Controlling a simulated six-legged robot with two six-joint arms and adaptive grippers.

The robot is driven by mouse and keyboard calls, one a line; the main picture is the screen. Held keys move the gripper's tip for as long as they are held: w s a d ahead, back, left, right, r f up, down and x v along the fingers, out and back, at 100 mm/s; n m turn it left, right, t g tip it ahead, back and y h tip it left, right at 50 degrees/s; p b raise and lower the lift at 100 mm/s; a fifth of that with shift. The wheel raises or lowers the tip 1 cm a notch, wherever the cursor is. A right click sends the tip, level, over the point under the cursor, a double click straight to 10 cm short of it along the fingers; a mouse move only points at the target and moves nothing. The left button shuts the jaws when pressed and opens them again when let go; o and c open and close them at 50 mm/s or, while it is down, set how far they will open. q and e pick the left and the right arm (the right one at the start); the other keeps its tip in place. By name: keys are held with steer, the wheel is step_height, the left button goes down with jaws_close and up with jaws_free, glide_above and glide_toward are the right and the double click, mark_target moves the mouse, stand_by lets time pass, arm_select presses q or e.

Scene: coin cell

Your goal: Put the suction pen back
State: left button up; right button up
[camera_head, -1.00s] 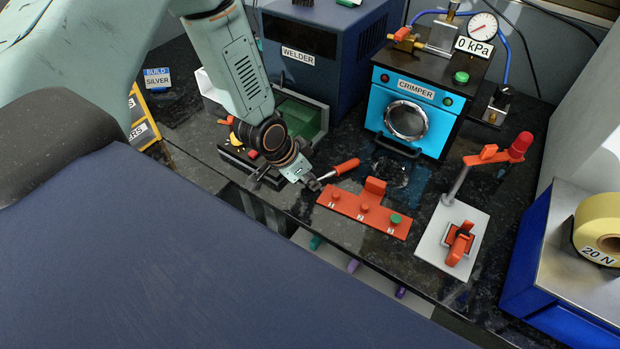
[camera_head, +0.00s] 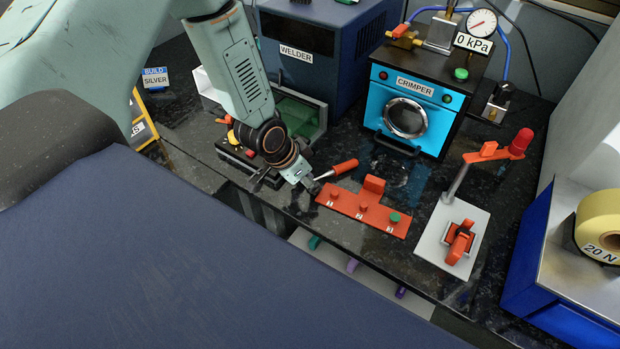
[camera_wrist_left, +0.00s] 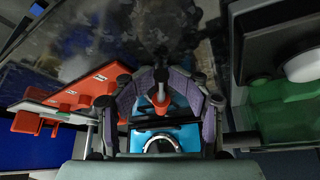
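The suction pen (camera_head: 344,168) appears to be the tool with an orange handle and pale shaft. My left gripper (camera_head: 312,186) is low over the bench, left of the orange knob bar, and appears shut on the pen's shaft end. The pen is tilted, its handle pointing up and right toward the crimper. In the left wrist view the orange handle (camera_wrist_left: 160,102) shows between the fingers of the gripper (camera_wrist_left: 161,76). The fingers partly hide the shaft and its tip. My right gripper is not in view.
The orange bar with knobs (camera_head: 362,209) lies just right of the gripper. A black block (camera_head: 235,155) with coloured parts sits behind the wrist. The welder (camera_head: 300,60) and blue crimper (camera_head: 415,105) stand behind. A white plate with an orange lever (camera_head: 432,246) is at right.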

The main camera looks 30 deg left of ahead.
arm_select(q)
steer(key=shift+s+f, duration=0.15)
steer(key=shift+s, duration=0.35)
stand_by(0.3)
